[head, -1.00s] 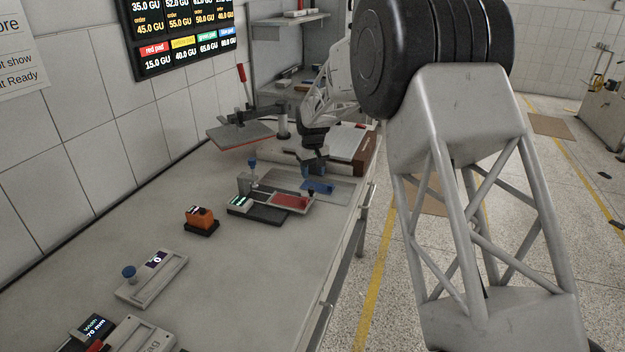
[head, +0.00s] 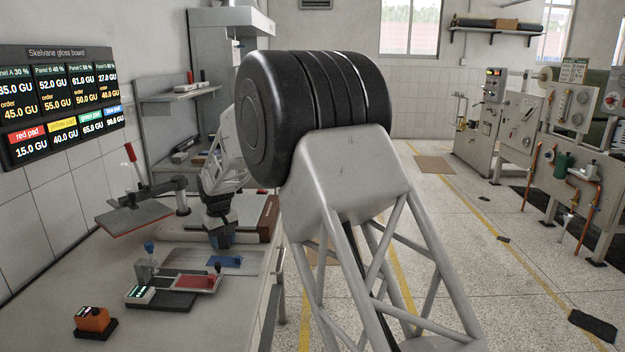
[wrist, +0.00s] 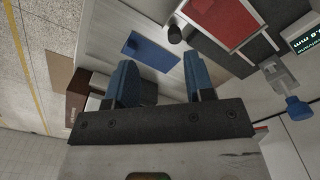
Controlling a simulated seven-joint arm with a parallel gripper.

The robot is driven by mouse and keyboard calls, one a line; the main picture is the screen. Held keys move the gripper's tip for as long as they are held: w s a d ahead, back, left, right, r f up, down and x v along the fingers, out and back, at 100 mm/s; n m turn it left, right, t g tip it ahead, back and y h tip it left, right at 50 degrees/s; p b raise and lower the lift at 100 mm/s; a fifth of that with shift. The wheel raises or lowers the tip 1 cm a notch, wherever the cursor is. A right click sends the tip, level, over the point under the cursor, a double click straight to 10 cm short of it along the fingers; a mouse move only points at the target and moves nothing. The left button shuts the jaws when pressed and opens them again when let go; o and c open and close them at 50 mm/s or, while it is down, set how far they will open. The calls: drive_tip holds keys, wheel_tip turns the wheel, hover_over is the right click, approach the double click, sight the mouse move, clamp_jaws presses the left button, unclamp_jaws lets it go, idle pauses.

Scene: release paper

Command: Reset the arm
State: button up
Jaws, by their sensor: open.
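My gripper (wrist: 160,82) is open, with its two blue fingers apart and nothing between them in the wrist view. In the head view my gripper (head: 222,238) hangs over the far part of the bench, just beside a blue pad (head: 225,262). The blue pad also shows in the wrist view (wrist: 150,52), lying flat on a grey surface beyond the fingers. My arm reaches over the bench from the middle of the head view. Its large dark joint hides part of the room behind it.
A red pad (head: 196,282) lies in a gauge fixture (head: 160,298) near the gripper. An orange device (head: 94,320) stands closer on the bench. A press with a raised plate (head: 135,218) is left of the gripper. A gloss board (head: 62,100) hangs on the wall.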

drive_tip(key=s+d+r+m, duration=0.1)
drive_tip(key=s+d+r, duration=0.55)
drive_tip(key=d, duration=0.45)
drive_tip(key=s+d+r+m+t, duration=0.1)
drive_tip(key=s+d+r+m, duration=0.1)
drive_tip(key=s+d+r, duration=0.6)
drive_tip(key=s+d+r+m, duration=0.15)
drive_tip(key=s+d, duration=0.45)
drive_tip(key=d, duration=0.7)
drive_tip(key=s+d+f+m, duration=0.1)
drive_tip(key=s+d, duration=0.4)
drive_tip(key=s, duration=0.5)
drive_tip(key=s+d+f+m+t, duration=0.1)
drive_tip(key=s+d+m, duration=0.1)
drive_tip(key=s+d, duration=0.4)
drive_tip(key=s+d+f+m, duration=0.1)
drive_tip(key=s+d, duration=0.5)
drive_tip(key=s, duration=0.9)
drive_tip(key=shift+f+t, duration=0.25)
drive_tip(key=shift+t, duration=0.05)
